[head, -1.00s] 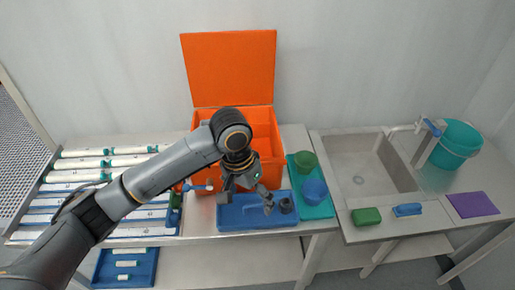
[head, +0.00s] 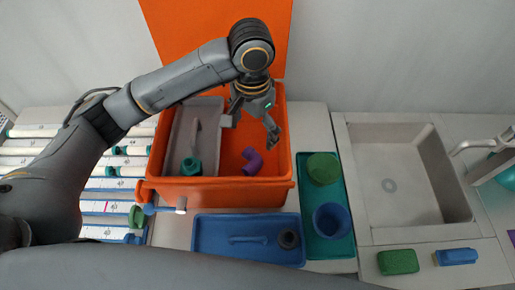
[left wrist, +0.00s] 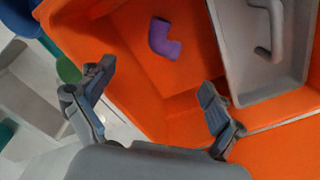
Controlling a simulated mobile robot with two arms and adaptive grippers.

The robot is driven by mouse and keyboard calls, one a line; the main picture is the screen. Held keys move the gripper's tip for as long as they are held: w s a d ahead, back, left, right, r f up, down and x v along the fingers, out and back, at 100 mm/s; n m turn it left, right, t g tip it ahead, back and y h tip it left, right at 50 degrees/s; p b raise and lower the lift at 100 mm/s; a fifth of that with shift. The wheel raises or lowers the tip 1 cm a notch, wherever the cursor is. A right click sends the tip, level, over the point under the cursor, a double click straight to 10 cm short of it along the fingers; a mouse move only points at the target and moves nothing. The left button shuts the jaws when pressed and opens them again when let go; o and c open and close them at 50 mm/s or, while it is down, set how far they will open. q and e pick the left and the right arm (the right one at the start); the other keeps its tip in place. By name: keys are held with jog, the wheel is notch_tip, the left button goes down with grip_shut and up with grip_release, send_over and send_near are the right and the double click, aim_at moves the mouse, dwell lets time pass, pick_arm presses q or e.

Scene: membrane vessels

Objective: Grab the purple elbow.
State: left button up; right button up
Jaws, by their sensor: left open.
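The purple elbow (head: 253,161) lies on the floor of the orange crate (head: 230,195), in the open part right of a grey tray. In the left wrist view the elbow (left wrist: 163,38) shows beyond the fingers, near the top middle. My left gripper (head: 253,122) is open and empty above the crate, apart from the elbow. It also shows in the left wrist view (left wrist: 155,110) with its fingers spread wide. My right gripper is not seen.
A grey tray (head: 178,128) with a grey handled tool and a teal-ended part sits inside the crate's left side. The orange lid stands open behind. A blue tray (head: 215,240) lies in front; a teal tray (head: 340,245) with green and blue bowls is at right.

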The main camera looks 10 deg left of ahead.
pick_arm(q)
notch_tip(320, 180, down, 2)
jog(key=p, duration=0.1)
send_over(252, 157)
jog(key=f, duration=0.5)
jog(key=shift+s+d+f, duration=0.3)
jog(key=shift+s+f, duration=0.05)
jog(key=shift+f, duration=0.05)
jog(key=shift+w+f, duration=0.1)
jog(key=shift+f, duration=0.45)
jog(key=f, duration=0.1)
jog(key=f+p, duration=0.1)
jog(key=f, duration=0.2)
jog(key=shift+w+a+f+p, duration=0.15)
jog(key=shift+w+a+p, duration=0.05)
jog(key=shift+a+p, duration=0.15)
jog(key=shift+f, duration=0.35)
jog(key=shift+d, duration=0.1)
jog(key=c, duration=1.2)
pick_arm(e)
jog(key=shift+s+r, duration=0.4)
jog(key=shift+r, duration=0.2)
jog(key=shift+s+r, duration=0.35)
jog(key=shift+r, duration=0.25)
